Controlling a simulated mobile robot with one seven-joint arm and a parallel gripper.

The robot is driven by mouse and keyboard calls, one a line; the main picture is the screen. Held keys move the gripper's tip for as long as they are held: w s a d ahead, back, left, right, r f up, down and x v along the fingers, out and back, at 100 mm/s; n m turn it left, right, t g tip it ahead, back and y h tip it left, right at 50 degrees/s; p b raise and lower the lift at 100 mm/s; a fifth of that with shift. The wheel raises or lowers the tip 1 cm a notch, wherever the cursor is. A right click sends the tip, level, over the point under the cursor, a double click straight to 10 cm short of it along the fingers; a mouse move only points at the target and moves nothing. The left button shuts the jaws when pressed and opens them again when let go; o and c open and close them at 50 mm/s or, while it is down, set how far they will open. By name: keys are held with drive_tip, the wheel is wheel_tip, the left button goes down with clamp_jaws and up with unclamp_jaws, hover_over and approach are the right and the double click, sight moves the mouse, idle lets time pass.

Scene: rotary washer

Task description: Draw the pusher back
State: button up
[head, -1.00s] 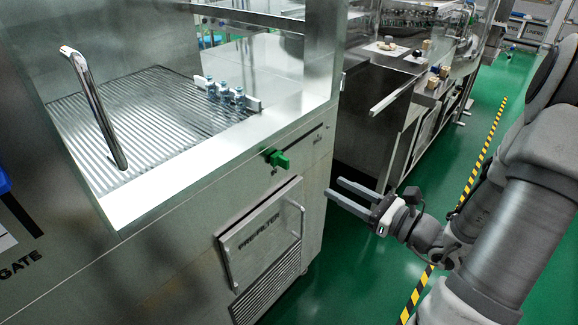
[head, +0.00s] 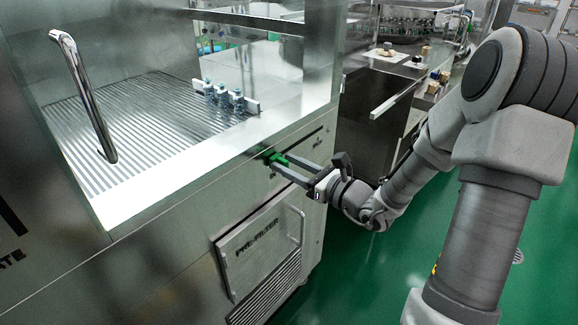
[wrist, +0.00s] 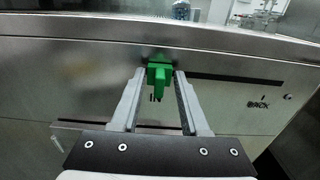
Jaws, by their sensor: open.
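The green handle (head: 275,159) sticks out of the front panel at the left end of a dark horizontal slot; it also shows in the wrist view (wrist: 159,75). In the wrist view, "IN" is marked below it and "BACK" by the slot's right end. My gripper (head: 277,164) is open, with its fingertips on either side of the handle (wrist: 159,78). I cannot tell whether either finger touches it.
A curved metal tube (head: 85,95) rises at the left of the ribbed deck (head: 140,125). The pre-filter door (head: 262,245) with its upright handle lies below the slot. A steel bench (head: 375,115) stands behind to the right. The green floor at right is open.

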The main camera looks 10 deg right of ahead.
clamp_jaws()
idle(1.4)
